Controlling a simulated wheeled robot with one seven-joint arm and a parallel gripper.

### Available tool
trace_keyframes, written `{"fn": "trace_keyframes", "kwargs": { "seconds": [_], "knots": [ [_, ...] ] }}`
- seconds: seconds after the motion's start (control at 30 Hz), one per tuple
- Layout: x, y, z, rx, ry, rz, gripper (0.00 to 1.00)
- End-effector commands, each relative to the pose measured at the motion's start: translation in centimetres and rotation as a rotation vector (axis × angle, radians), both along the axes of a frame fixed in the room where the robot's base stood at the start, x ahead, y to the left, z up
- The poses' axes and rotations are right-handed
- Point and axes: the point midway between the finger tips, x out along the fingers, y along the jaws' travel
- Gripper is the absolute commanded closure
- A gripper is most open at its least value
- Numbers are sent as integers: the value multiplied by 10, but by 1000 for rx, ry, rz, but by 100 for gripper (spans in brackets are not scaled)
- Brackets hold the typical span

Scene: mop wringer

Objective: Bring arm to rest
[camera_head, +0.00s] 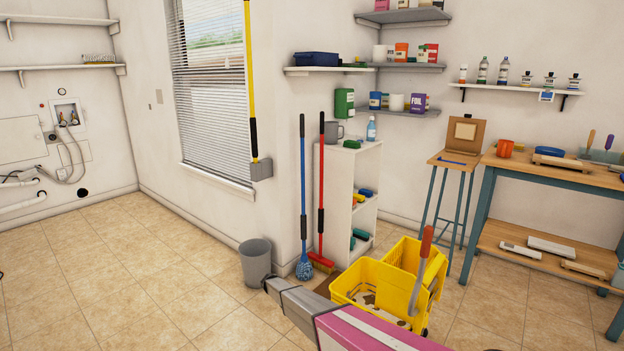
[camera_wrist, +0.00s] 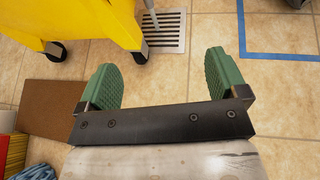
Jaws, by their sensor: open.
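My arm reaches into the head view from the bottom edge, in front of the yellow mop bucket (camera_head: 373,280). My gripper (camera_wrist: 163,75) shows in the wrist view with its two green finger pads wide apart and nothing between them. Tiled floor and part of a floor drain (camera_wrist: 165,32) show beyond the fingers. The yellow bucket (camera_wrist: 85,18) and its black casters are at the upper left of the wrist view, apart from the fingers. The wringer with its red-gripped handle (camera_head: 426,242) is on the bucket's right side. The gripper's fingers cannot be made out in the head view.
A grey bin (camera_head: 255,262), a blue mop (camera_head: 303,200) and a red broom (camera_head: 321,190) stand by the wall corner. A white shelf (camera_head: 330,185) and a workbench (camera_head: 560,172) stand behind and right. A brown mat (camera_wrist: 50,108) lies left. Floor at left is clear.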

Motion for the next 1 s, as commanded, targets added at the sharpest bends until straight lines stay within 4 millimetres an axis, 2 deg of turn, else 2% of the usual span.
{"fn": "trace_keyframes", "kwargs": {
  "seconds": [0.27, 0.47, 0.7, 1.0],
  "knots": [
    [-31, -45, 40, 73, -88, -65, 8],
    [-68, -91, 82, 156, -195, -148, 8],
    [-144, -164, 159, 305, -414, -335, 8],
    [-248, -230, 250, 475, -711, -622, 8]
  ]
}}
